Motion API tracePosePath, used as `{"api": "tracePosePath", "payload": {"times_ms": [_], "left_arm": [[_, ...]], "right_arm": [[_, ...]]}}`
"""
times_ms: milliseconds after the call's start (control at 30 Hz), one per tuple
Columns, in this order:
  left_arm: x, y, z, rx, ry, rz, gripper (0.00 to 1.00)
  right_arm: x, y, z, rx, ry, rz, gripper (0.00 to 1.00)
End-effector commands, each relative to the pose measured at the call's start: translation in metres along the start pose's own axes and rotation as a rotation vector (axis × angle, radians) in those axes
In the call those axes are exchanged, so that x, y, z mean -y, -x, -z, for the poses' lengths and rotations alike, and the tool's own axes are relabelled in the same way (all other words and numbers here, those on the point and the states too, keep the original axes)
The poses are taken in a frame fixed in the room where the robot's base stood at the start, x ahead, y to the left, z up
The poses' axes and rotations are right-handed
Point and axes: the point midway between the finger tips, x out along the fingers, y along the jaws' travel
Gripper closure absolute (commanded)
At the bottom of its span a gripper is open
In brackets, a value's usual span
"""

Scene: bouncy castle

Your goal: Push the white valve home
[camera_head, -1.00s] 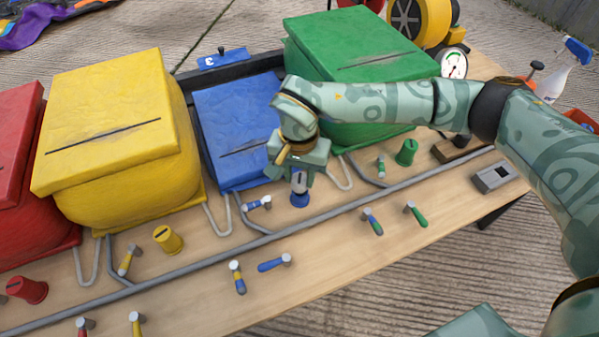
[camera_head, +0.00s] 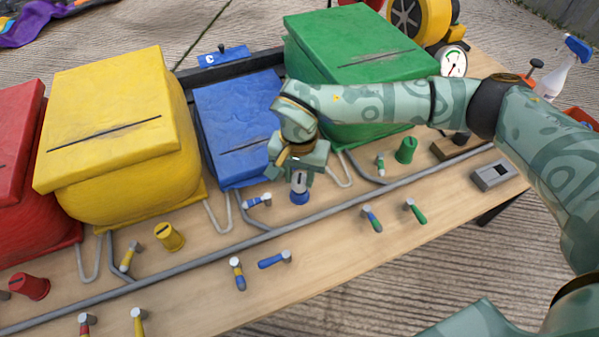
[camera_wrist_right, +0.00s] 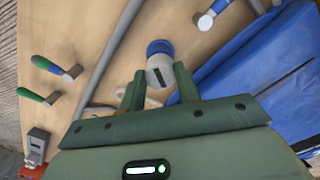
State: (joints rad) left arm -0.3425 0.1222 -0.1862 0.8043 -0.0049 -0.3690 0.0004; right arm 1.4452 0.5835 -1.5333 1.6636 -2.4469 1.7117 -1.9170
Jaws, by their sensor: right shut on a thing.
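The white valve (camera_head: 299,180) stands on the bench in front of the blue box, a pale grey-white cap with a dark slot above a blue lower part. In the right wrist view the white valve (camera_wrist_right: 158,69) lies between the fingertips, its blue part on the far side from my palm. My right gripper (camera_head: 299,172) comes down over it from above, shut on its cap; its fingers also show in the right wrist view (camera_wrist_right: 161,82). How deep the valve sits is hard to tell. My left gripper is not in view.
The blue box (camera_head: 238,125) stands behind, between the yellow box (camera_head: 110,130) and the green box (camera_head: 355,60). A grey pipe (camera_head: 330,212) runs along the bench in front. Several coloured handles lie around, one (camera_head: 257,201) close to the left of the valve.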

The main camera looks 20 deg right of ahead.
Motion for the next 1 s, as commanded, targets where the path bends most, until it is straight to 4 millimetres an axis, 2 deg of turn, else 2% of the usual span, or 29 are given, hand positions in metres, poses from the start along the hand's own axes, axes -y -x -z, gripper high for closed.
{"api": "tracePosePath", "payload": {"times_ms": [367, 733, 767, 800, 833, 1000], "left_arm": [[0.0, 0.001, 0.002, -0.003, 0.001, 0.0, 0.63], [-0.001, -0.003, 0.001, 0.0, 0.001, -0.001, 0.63], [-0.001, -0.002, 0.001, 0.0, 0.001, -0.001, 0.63], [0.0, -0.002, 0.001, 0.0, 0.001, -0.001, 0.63], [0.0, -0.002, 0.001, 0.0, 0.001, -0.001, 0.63], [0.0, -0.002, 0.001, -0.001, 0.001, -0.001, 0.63]], "right_arm": [[0.0, -0.001, 0.0, 0.001, 0.0, 0.0, 0.9], [0.0, -0.011, 0.0, 0.001, 0.0, 0.0, 0.9], [0.0, -0.01, 0.0, 0.001, 0.0, 0.0, 0.59], [0.0, -0.01, 0.0, 0.001, 0.0, 0.001, 0.48], [0.0, -0.01, 0.0, 0.0, 0.0, 0.001, 0.42], [0.0, -0.01, 0.0, 0.0, 0.0, 0.001, 0.42]]}}
